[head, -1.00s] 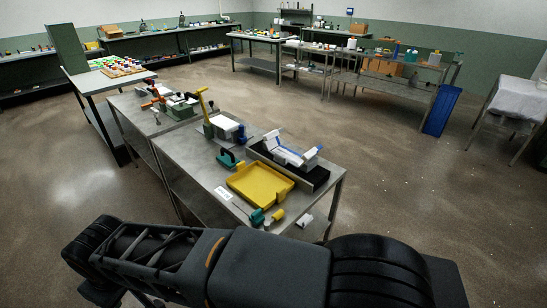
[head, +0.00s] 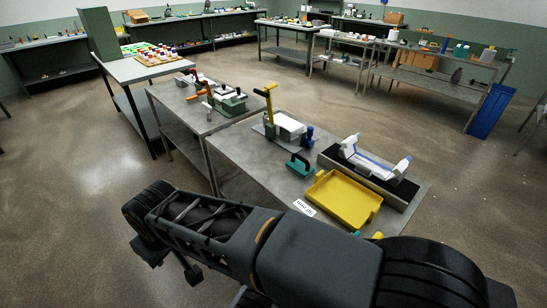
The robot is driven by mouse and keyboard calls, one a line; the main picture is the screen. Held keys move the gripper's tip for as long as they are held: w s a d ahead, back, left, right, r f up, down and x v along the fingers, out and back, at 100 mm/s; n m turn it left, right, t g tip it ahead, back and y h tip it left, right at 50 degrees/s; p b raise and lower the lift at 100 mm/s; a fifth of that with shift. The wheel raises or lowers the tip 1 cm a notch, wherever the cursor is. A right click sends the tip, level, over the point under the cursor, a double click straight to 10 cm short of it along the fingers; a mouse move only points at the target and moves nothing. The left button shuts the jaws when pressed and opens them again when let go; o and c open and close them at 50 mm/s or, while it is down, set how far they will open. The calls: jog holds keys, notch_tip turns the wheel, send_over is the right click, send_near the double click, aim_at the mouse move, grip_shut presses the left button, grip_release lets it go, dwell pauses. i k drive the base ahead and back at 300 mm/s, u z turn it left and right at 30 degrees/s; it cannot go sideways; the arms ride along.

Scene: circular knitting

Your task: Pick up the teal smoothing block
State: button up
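The teal smoothing block (head: 299,165), with a dark handle-like top, sits on the near metal table (head: 238,150). It lies just left of and behind the yellow tray (head: 343,198) and is apart from it. My dark arm (head: 300,250) lies folded across the bottom of the head view, in front of the table and well short of the block. I cannot make out my gripper's fingers in this view. The block is not covered by anything.
A long tray with a white and blue piece (head: 366,157) stands right of the block. A green device with a yellow lever (head: 270,105) and a dark blue item (head: 309,137) stand behind it. A white label (head: 304,207) is at the front edge. The table's left part is bare.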

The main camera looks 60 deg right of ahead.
aim_at(299, 165)
jog(key=i, duration=0.75)
jog(key=z, duration=2.6)
jog(key=i, duration=0.55)
jog(key=u, duration=0.5)
